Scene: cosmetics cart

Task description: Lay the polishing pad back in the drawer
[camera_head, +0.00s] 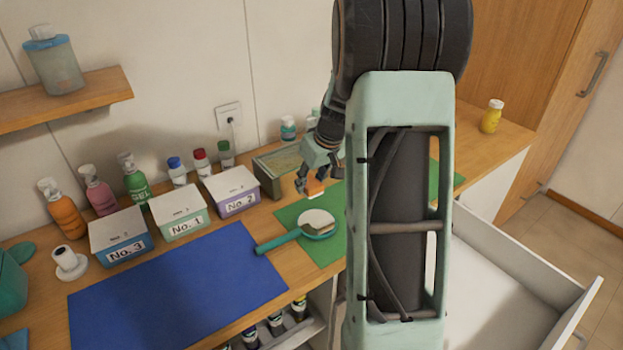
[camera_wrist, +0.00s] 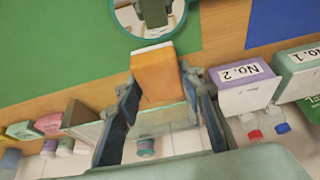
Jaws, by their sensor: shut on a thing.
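The polishing pad is an orange block with a white face; it shows in the wrist view (camera_wrist: 156,74) and as a small orange patch in the head view (camera_head: 315,187). My gripper (camera_wrist: 160,88) is shut on it, one finger on each side. The gripper, also in the head view (camera_head: 312,180), holds the pad above the counter, over the green mat's back edge. The drawer (camera_head: 540,246) is white and pulled open at the lower right of the head view. The part of its inside that I see is empty; my arm hides its left part.
A teal hand mirror (camera_head: 318,222) lies on the green mat (camera_head: 327,252), close to the pad. Boxes No. 3 (camera_head: 122,240), No. 1 (camera_head: 181,216) and No. 2 (camera_head: 234,196) and an olive box (camera_head: 268,182) stand left. The blue mat (camera_head: 180,295) is clear.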

